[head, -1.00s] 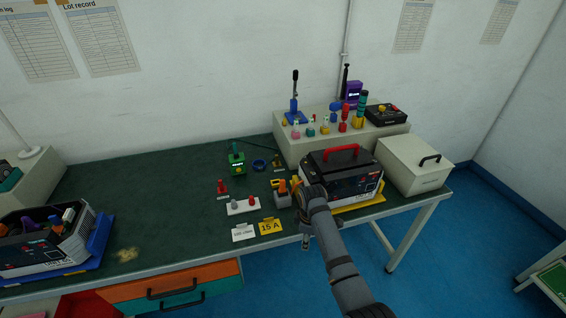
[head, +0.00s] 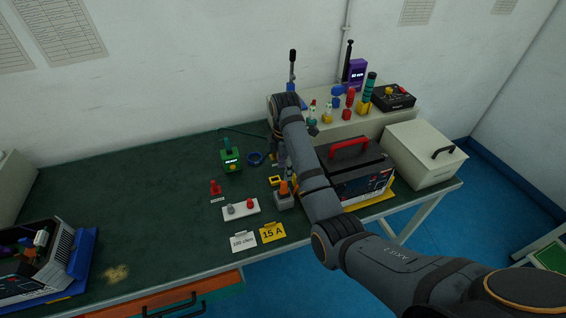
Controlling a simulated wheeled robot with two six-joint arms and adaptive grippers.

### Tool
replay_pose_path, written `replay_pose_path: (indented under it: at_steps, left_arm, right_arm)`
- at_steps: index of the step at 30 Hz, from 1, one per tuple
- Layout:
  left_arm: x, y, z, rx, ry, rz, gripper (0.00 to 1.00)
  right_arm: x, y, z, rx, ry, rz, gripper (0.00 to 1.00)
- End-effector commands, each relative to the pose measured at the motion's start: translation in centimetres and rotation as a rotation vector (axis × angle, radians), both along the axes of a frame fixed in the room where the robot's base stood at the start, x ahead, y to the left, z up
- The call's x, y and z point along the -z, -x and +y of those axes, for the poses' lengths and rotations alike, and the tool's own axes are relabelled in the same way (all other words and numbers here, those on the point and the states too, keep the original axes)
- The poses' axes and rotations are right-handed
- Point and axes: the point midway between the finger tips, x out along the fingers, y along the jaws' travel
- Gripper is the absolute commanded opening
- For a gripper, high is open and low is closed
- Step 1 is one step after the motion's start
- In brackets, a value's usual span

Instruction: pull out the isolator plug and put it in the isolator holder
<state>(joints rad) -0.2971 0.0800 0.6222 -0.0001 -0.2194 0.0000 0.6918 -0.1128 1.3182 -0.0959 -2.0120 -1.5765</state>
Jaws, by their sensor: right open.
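My right arm reaches in from the lower right, over the near edge of the bench. Its gripper (head: 282,166) points down over the bench, open, just behind a grey block (head: 284,203) with an upright orange handle (head: 283,187). The fingertips are small and partly hidden, and I see nothing held. A red plug-like piece (head: 215,188) stands on the bench to the left. My left gripper is out of view.
A black-and-white unit with a red handle (head: 349,148) stands right of the gripper, partly behind my arm. A raised shelf (head: 385,121) carries levers and knobs.

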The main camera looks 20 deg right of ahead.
Motion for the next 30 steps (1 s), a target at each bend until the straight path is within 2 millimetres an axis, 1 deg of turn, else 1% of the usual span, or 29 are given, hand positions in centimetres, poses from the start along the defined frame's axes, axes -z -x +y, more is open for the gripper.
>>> replay_pose_path:
  at_steps: [1, 4, 7, 8, 9, 11, 13, 15, 17, 21, 26, 27, 30]
  left_arm:
    - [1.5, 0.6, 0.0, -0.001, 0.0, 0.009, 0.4]
    - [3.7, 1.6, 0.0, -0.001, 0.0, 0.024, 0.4]
    - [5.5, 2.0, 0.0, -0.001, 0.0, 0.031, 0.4]
    - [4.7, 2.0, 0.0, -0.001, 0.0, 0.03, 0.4]
    - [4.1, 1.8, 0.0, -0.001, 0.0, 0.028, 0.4]
    - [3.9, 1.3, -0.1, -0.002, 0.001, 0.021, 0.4]
    - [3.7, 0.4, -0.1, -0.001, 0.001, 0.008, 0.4]
    - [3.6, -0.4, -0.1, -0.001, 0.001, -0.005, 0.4]
    - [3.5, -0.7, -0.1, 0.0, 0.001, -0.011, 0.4]
    - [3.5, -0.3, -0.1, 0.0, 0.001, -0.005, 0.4]
    - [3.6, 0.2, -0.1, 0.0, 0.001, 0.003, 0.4]
    - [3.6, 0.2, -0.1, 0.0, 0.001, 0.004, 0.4]
    - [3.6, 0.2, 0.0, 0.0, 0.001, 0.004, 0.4]
  right_arm:
    - [1.6, 0.0, 0.0, 0.001, 0.0, 0.001, 0.44]
    - [3.7, 0.0, 0.0, 0.001, 0.0, 0.001, 0.44]
    - [5.9, 0.0, 0.0, 0.002, 0.0, 0.0, 0.44]
    - [5.8, 0.0, 0.0, 0.002, 0.0, 0.002, 0.44]
    - [6.2, 0.1, 0.0, 0.002, 0.0, 0.004, 0.44]
    - [7.2, 0.1, 0.0, 0.002, 0.0, 0.003, 0.44]
    - [8.3, 0.0, 0.0, 0.003, 0.0, 0.003, 0.44]
    - [9.0, 0.0, 0.0, 0.003, 0.0, 0.001, 0.44]
    - [9.5, 0.0, 0.0, 0.003, 0.0, 0.001, 0.44]
    - [9.9, 0.0, 0.0, 0.003, 0.0, 0.0, 0.44]
    - [9.9, 0.0, 0.0, 0.003, 0.0, -0.001, 0.44]
    - [9.9, 0.0, 0.0, 0.003, 0.0, -0.001, 0.43]
    - [9.9, 0.0, 0.0, 0.003, 0.0, -0.001, 0.29]
